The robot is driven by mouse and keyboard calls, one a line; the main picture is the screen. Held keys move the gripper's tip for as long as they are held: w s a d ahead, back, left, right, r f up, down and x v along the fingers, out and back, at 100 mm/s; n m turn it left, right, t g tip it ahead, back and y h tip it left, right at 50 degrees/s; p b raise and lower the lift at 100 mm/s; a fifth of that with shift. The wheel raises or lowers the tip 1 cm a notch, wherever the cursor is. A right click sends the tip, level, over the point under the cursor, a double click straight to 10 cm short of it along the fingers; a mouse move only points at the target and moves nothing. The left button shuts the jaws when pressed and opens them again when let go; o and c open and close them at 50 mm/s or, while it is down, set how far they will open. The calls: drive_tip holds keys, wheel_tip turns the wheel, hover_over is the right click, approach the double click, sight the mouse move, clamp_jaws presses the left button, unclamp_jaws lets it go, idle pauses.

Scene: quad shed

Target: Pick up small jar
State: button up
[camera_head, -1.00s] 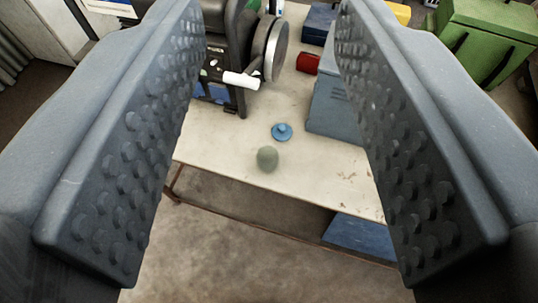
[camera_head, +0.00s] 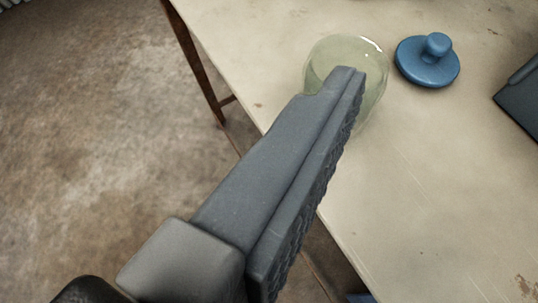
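The small jar (camera_head: 345,50) is pale green, see-through glass and sits on the table near its edge, at the upper middle. One finger of my gripper (camera_head: 352,82) shows, reaching up from the lower left. Its tip overlaps the jar's front in the picture and hides part of it; I cannot tell if they touch. The finger's bumpy inner pad faces right and is bare, with nothing pressed against it. The jar is not held. A blue knobbed lid (camera_head: 428,62) lies on the table right of the jar.
The pale table (camera_head: 440,170) has free room right of my finger and below the lid. Left of the table's edge and rusty leg (camera_head: 195,62) is open brown floor (camera_head: 90,130).

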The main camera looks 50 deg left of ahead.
drive_tip(key=s+a+f+y, duration=0.2)
drive_tip(key=a+f, duration=0.1)
drive_tip(key=f, duration=0.2)
drive_tip(key=shift+g, duration=0.3)
drive_tip(key=x, duration=0.3)
drive_tip(key=b+x, duration=0.1)
drive_tip(key=x, duration=0.3)
drive_tip(key=shift+s+a+f, duration=0.2)
drive_tip(key=shift+a+f, duration=0.05)
drive_tip(key=shift+f, duration=0.1)
drive_tip(key=shift+w+a+f, duration=0.15)
drive_tip(key=shift+w+a, duration=0.05)
drive_tip(key=shift+w, duration=0.4)
drive_tip(key=b+x, duration=0.1)
drive_tip(key=x, duration=0.4)
drive_tip(key=shift+a, duration=0.2)
drive_tip(key=c, duration=1.1)
